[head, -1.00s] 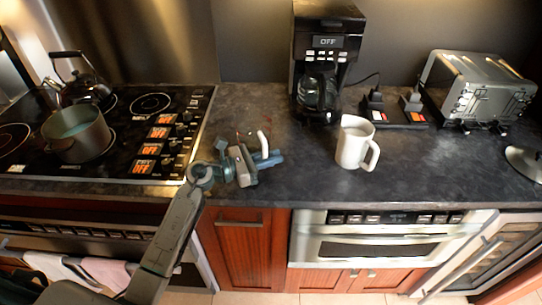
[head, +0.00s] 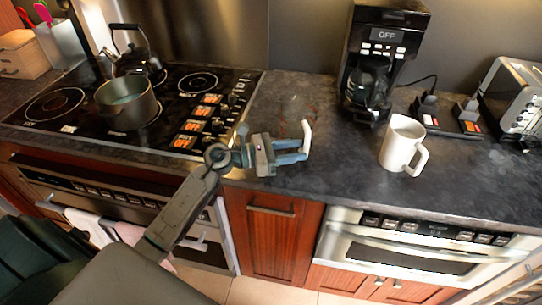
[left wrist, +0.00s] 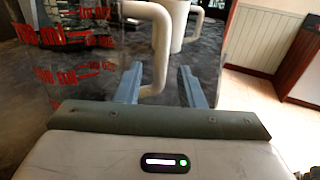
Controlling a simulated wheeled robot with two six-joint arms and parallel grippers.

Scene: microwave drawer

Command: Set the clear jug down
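The clear jug (head: 291,118) is almost invisible in the head view, showing faint red marks and a white handle on the dark counter left of the white mug (head: 401,145). In the left wrist view the jug (left wrist: 85,55) fills the left side, with red measuring marks and its white handle. It looks upright; its base is hidden. My left gripper (head: 306,151) is open at the handle, its two fingers apart. In the left wrist view my left gripper (left wrist: 160,85) has the lower handle between its fingers, with a gap beside it. My right gripper is out of view.
A stove (head: 70,92) with a pot (head: 126,104) and kettle lies left. A coffee maker (head: 385,45) stands behind the mug, and a toaster (head: 515,95) at the right. Counter between stove and mug is otherwise clear. A microwave drawer (head: 400,255) is below.

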